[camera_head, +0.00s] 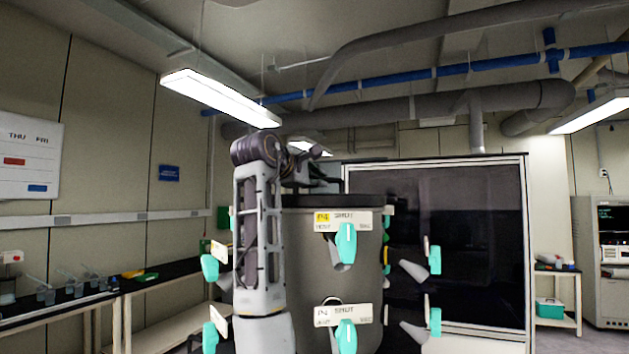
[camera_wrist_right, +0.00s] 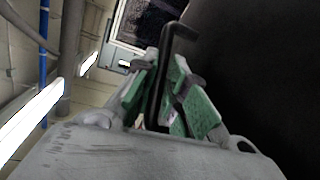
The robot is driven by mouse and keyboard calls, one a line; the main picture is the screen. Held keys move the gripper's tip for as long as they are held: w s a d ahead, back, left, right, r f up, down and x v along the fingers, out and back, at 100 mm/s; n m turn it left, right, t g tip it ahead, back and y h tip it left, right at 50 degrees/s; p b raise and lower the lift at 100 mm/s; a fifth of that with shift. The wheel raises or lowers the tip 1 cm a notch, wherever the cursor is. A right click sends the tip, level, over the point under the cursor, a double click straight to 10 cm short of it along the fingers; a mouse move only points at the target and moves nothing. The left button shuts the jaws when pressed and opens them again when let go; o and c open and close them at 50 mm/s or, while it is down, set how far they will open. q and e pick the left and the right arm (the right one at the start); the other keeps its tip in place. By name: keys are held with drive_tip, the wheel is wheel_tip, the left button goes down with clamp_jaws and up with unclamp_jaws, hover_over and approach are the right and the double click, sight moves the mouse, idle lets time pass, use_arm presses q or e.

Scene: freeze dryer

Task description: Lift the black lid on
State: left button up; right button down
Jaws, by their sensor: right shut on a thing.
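The black lid (camera_head: 345,200) shows as a dark band along the top of the grey drum-shaped chamber (camera_head: 305,250) in the head view. I cannot tell whether there is a gap under it. In the right wrist view its broad dark face (camera_wrist_right: 255,70) fills the right side. A bent black handle (camera_wrist_right: 170,50) runs between the green finger pads. My right gripper (camera_wrist_right: 165,95) is shut on this handle. In the head view my right gripper (camera_head: 300,172) is at the lid's upper left, partly hidden by my wrist. My left gripper is in neither view.
Teal valve knobs (camera_head: 346,243) and side ports stick out around the chamber. A large dark framed panel (camera_head: 450,250) stands behind it. A bench with small tools (camera_head: 85,290) runs along the left, and a cabinet (camera_head: 605,260) stands at the far right. Pipes cross overhead.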

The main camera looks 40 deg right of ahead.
drive_tip(key=c, duration=1.4)
unclamp_jaws()
drive_tip(key=shift+s+a+r, duration=0.15)
drive_tip(key=shift+o, duration=0.2)
drive_tip(key=shift+f, duration=0.2)
drive_tip(key=v, duration=1.1)
drive_tip(key=shift+s+a+r, duration=0.15)
drive_tip(key=shift+a+r, duration=0.1)
drive_tip(key=shift+a, duration=0.2)
